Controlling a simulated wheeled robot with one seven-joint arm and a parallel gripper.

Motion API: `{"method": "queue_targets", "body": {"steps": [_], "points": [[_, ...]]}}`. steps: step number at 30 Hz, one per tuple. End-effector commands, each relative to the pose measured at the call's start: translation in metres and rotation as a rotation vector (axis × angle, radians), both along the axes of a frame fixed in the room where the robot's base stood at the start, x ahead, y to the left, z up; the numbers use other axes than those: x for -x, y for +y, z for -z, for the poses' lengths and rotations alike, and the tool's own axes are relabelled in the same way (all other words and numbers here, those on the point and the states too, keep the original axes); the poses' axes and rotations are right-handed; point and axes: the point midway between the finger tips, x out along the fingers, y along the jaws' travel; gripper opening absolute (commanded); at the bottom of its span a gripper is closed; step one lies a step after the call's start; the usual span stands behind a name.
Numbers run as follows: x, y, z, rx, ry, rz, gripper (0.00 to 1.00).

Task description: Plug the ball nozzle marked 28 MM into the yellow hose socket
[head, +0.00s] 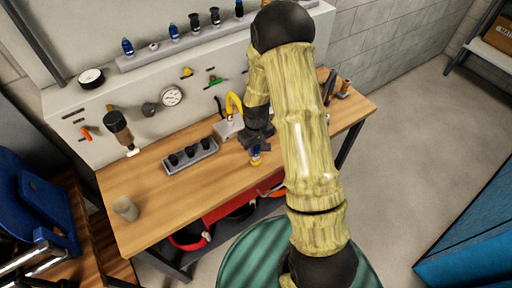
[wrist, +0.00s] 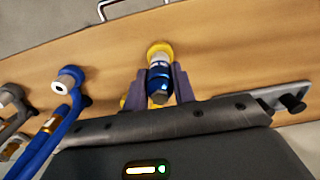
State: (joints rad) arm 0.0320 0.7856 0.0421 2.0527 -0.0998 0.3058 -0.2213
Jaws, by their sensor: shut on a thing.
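My gripper (head: 257,143) is above the front part of the workbench. In the wrist view, its two fingers (wrist: 164,88) are shut on a blue nozzle (wrist: 158,76) with a grey metal end. A yellow round piece (wrist: 159,49) shows at the nozzle's far end, and in the head view it is below the fingers (head: 256,162). Its marking is too small to read. The yellow hose (head: 234,102) arches up from a grey block behind my gripper. Its socket end is hidden by my arm. A bit of yellow shows beside a finger in the wrist view.
A dark rack (head: 190,156) with several black pieces stands left of my gripper. A blue hose (wrist: 67,100) and a grey hose are at the left in the wrist view. More nozzles stand on the upper ledge (head: 185,43). The bench's front left is mostly clear, with a cup (head: 126,208).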

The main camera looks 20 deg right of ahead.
Motion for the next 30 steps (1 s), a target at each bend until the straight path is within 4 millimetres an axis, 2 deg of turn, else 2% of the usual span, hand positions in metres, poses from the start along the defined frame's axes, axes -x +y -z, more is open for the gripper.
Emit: {"method": "queue_targets", "body": {"steps": [16,17,20,30], "points": [[-0.0001,-0.0001,0.0096,0.000,0.000,0.000,0.00],[-0.0002,0.0000,0.0091,0.000,0.000,0.000,0.30],[-0.0001,-0.0001,0.0088,0.000,0.000,0.000,0.50],[-0.0002,0.0000,0.0077,0.000,-0.001,0.000,0.51]]}}
